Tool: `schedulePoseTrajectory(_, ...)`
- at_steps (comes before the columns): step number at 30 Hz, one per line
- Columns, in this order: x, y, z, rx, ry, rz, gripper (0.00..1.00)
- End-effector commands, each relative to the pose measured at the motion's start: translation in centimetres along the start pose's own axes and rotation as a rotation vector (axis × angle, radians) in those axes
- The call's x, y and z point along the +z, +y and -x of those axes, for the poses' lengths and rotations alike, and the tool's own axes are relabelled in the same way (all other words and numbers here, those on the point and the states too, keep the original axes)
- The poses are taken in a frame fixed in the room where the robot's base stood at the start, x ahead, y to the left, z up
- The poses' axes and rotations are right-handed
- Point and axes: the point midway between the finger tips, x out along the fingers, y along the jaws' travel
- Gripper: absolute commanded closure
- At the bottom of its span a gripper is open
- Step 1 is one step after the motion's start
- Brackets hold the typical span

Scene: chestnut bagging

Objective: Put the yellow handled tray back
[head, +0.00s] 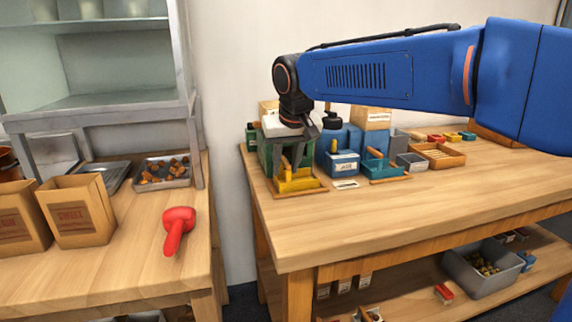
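The yellow handled tray (299,184) is at the left end of the right-hand wooden table, on or just above a flat brown board (318,191). An upright brownish piece, perhaps its handle, rises at its left side. My gripper (296,163) points down right at the tray, with its fingers at or just above the handle. The fingers are small and dark here, so I cannot tell whether they are closed on the handle or apart. A teal handled tray (387,170) stands to the right on a similar board.
Blue labelled bin (343,164), green bin (265,156) and cardboard boxes crowd behind the tray. A wooden tray (440,155) lies farther right. The table's front is clear. The left table holds a red scoop (177,228), paper bags (76,211) and a metal chestnut tray (163,174).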

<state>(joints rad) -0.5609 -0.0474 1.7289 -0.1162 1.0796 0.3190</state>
Motion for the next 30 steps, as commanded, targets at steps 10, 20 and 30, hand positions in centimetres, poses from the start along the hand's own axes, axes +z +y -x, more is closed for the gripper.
schedulePoseTrajectory(10,-0.1,0.0,0.8,-0.001,0.002,0.0,0.71)
schedulePoseTrajectory(20,-0.2,-0.1,6.5,-0.002,0.004,0.001,0.71)
schedulePoseTrajectory(30,-0.1,0.0,11.4,0.0,0.001,0.0,0.71)
